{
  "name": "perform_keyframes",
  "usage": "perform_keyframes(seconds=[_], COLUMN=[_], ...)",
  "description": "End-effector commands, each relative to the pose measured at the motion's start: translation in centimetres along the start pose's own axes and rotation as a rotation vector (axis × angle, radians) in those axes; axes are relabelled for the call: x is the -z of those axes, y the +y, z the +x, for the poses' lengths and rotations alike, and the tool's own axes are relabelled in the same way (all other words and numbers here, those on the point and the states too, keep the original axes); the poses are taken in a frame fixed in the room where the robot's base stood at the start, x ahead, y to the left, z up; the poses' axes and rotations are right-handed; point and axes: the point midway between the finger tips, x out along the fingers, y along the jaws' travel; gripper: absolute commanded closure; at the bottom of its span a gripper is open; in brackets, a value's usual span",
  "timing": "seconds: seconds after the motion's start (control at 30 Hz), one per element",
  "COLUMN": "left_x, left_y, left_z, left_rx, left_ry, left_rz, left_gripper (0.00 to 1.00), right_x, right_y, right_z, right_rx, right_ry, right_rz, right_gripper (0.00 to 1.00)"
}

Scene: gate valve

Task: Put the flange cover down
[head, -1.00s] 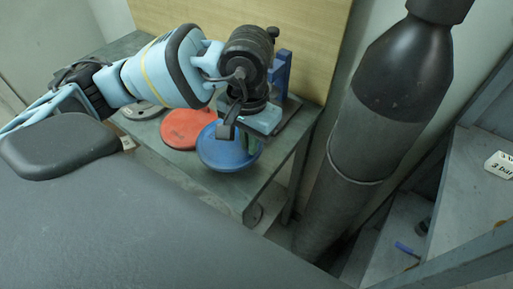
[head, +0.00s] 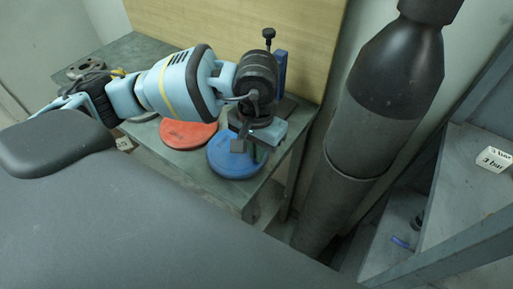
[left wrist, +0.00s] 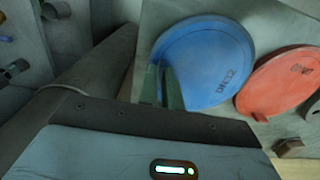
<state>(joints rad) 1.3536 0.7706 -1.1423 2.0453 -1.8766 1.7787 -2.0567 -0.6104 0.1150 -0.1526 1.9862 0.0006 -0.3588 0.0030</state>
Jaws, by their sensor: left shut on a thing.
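The blue flange cover (head: 226,160), a round disc, is at the front right corner of the workbench. In the left wrist view the cover (left wrist: 208,62) shows the marking DN32. My left gripper (head: 259,154) is shut on the edge of the cover. Its two green fingers (left wrist: 163,88) pinch the rim at the disc's near left in the wrist view. The cover looks flat and at or very near the bench top; I cannot tell whether it rests fully on it. My right gripper is not in view.
A red cover (head: 188,134) lies on the workbench (head: 190,164) beside the blue one. A grey ring-like part (head: 86,68) lies at the back left. A dark gas cylinder (head: 366,130) stands to the right, before a grey shelf with a white "3 bar" block (head: 493,160).

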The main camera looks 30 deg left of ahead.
Motion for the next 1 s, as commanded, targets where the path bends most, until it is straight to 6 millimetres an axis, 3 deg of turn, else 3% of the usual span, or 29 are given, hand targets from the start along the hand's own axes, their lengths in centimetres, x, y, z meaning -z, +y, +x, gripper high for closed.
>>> perform_keyframes(seconds=[0.13,0.17,0.3,0.67,0.83,1.0], left_x=[0.0,0.0,0.0,0.0,0.1,0.1], left_y=[0.0,0.0,0.0,0.0,0.0,0.0], left_z=[0.6,0.5,0.4,0.0,-1.9,-5.4], left_rx=[0.000,0.000,0.000,0.000,-0.001,-0.001], left_ry=[-0.002,-0.002,0.000,0.002,0.004,0.004], left_rz=[0.000,0.000,0.000,-0.001,0.000,0.001], left_gripper=[1.00,0.91,0.73,0.72,0.72,0.72], right_x=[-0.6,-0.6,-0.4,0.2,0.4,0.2], right_y=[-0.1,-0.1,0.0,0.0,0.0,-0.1], right_z=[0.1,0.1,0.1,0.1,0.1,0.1], right_rx=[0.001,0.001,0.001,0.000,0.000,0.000], right_ry=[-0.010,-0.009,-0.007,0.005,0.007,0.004], right_rz=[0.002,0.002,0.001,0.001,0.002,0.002], right_gripper=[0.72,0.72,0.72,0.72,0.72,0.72])
